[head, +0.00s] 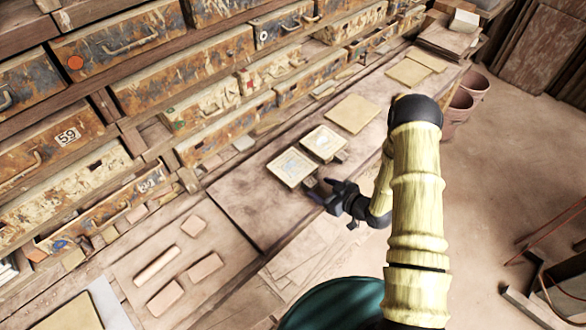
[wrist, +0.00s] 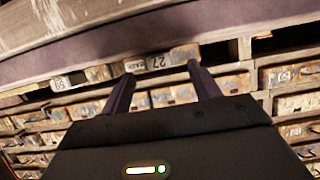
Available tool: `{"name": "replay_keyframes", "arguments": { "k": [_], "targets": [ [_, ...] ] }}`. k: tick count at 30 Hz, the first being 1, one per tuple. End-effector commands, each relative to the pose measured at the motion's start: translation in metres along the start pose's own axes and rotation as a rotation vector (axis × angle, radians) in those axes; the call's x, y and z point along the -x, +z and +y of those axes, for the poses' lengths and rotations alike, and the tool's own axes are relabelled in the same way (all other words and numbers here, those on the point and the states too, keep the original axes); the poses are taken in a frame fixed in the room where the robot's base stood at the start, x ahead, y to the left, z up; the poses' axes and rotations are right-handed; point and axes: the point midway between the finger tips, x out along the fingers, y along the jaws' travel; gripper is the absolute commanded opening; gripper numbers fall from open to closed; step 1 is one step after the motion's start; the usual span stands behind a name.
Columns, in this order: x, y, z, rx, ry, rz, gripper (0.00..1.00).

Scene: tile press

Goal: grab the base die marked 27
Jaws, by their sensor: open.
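In the wrist view, the base die marked 27 (wrist: 157,62) is a worn, pale block with a dark number on its face. It sits at the edge of the dark bench, between dark gaps. My gripper (wrist: 162,76) is open, with its two dark fingers pointing toward the die. The fingertips appear to lie on either side of it in the picture; the remaining distance is hard to tell. In the head view my gripper (head: 332,193) is at the bench's front edge, and I cannot make out the die there.
A block with another number (wrist: 60,83) sits left of the die. Racks of worn, numbered drawers (wrist: 285,76) fill the lower wrist view. In the head view, two framed tiles (head: 292,167) lie on the bench (head: 245,195) beside my gripper. Open floor (head: 480,190) lies right.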

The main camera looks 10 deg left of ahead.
Motion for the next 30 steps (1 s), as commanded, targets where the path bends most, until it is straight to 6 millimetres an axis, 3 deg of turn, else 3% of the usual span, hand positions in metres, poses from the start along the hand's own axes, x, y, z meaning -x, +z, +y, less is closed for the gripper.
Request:
{"name": "replay_keyframes", "arguments": {
  "k": [9,26,30],
  "targets": [
    [-0.038,-0.002,-0.001,0.0,0.002,0.0,0.62],
    [-0.041,-0.001,-0.001,0.0,0.001,0.0,0.62],
    [-0.041,-0.001,-0.001,0.0,0.001,0.0,0.36]
  ]
}}
